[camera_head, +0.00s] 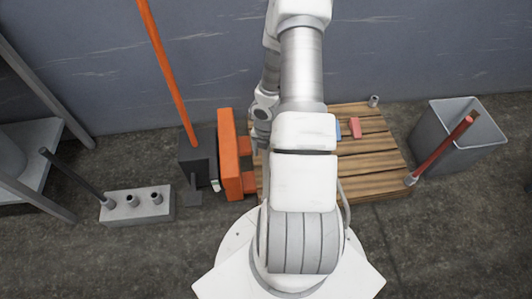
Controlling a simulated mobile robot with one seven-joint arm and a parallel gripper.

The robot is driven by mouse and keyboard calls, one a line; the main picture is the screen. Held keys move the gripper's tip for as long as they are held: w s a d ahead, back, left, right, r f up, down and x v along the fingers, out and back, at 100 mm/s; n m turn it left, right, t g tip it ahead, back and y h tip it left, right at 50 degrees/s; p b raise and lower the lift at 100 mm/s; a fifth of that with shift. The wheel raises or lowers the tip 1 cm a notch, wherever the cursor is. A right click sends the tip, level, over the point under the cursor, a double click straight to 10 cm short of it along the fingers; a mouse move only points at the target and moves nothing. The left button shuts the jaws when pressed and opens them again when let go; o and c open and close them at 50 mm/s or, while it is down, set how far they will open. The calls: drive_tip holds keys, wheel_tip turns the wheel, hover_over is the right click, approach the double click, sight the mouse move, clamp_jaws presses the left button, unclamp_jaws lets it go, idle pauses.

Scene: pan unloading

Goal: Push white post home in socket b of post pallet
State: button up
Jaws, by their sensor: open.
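The post pallet (375,141) is a wooden slatted pallet right of the middle, partly behind my arm. A short grey socket (373,100) stands at its back right corner, with no post seen in it. A red post (440,150) leans up to the right from a grey socket (410,180) at its front right corner. The left corners are hidden or unclear. I cannot make out the white post. My gripper (261,135) shows as a small grey shape at the pallet's left side, partly behind my arm; its fingers are hard to see. It is open, and no held thing shows.
A grey block (137,207) with several holes, one holding a dark post (75,176), stands at left. An orange frame (230,152) and dark box (197,152) with an orange pole adjoin the pallet. A grey bin (455,150) stands at right. Small red and blue pieces lie on the pallet.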

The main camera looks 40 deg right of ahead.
wheel_tip(320, 180, up, 16)
drive_tip(key=p, duration=0.7)
drive_tip(key=shift+r+p, duration=0.15)
drive_tip(key=shift+p, duration=0.2)
drive_tip(key=w+a+r+m+t+h+p, duration=0.15)
drive_tip(key=r+m, duration=0.25)
drive_tip(key=r, duration=0.6)
drive_tip(key=a+r+m+h+p, duration=0.2)
drive_tip(key=a+r+m+p, duration=0.1)
drive_tip(key=r, duration=0.7)
drive_tip(key=w+a+r+m+t+h+p, duration=0.15)
drive_tip(key=r+m, duration=0.25)
drive_tip(key=r, duration=0.6)
drive_tip(key=s+a+r+m+t+y+p, duration=0.2)
drive_tip(key=s+a+r+m+y, duration=0.3)
drive_tip(key=s+a+r+m, duration=0.6)
wheel_tip(320, 180, up, 3)
drive_tip(key=a+m, duration=0.2)
drive_tip(key=shift+s+a+t, duration=0.25)
drive_tip(key=shift+a+t, duration=0.05)
drive_tip(key=shift+a, duration=0.1)
